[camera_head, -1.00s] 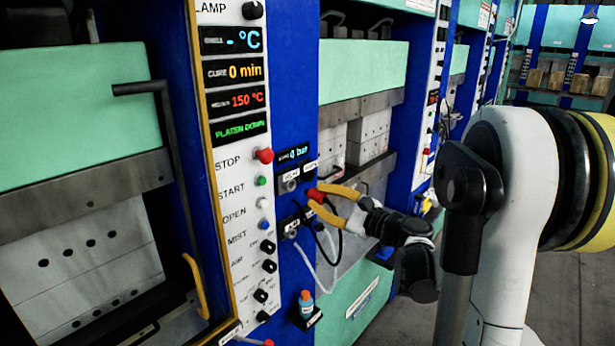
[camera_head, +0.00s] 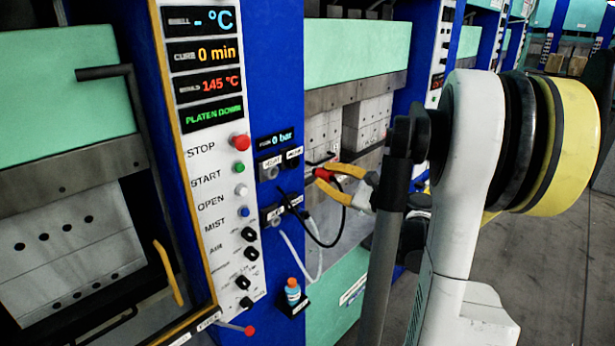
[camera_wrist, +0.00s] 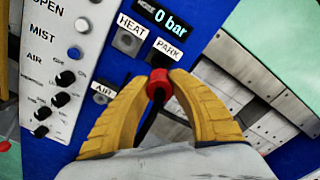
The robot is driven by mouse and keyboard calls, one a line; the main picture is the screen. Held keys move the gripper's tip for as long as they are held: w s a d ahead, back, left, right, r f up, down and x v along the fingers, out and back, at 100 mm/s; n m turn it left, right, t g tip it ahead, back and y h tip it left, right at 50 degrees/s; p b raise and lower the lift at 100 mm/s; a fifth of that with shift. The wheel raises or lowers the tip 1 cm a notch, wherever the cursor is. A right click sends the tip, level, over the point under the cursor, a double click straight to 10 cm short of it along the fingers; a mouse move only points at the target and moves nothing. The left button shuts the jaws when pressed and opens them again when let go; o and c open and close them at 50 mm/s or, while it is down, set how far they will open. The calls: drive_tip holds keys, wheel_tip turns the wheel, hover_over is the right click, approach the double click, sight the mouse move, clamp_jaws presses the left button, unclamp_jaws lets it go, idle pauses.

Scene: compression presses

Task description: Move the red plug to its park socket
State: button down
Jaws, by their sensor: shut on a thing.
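My gripper (camera_wrist: 158,82) is shut on the red plug (camera_wrist: 159,88), its two yellow fingers on either side. In the head view, the red plug (camera_head: 322,173) is held by my gripper (camera_head: 327,180), to the right of the panel and apart from it. A black cable hangs from the plug. The park socket (camera_wrist: 157,61) is a dark opening below the PARK label (camera_wrist: 168,48), just above the plug in the wrist view. I cannot tell the exact gap between them. The HEAT socket (camera_wrist: 126,41) is at its left and looks empty.
Knobs and buttons (camera_head: 240,190) line the white strip at the left.

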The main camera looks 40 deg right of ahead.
sight(313, 171)
drive_tip(key=shift+s, duration=0.1)
drive_tip(key=shift+w+a+b, duration=0.15)
drive_tip(key=shift+w+b, duration=0.1)
drive_tip(key=shift+w, duration=1.25)
drive_tip(key=shift+w+a+b, duration=0.1)
drive_tip(key=shift+w+b, duration=0.15)
drive_tip(key=shift+w, duration=1.2)
drive_tip(key=shift+b, duration=0.45)
drive_tip(key=shift+w+a, duration=0.1)
drive_tip(key=shift+w, duration=1.35)
drive_tip(key=c, duration=1.2)
unclamp_jaws()
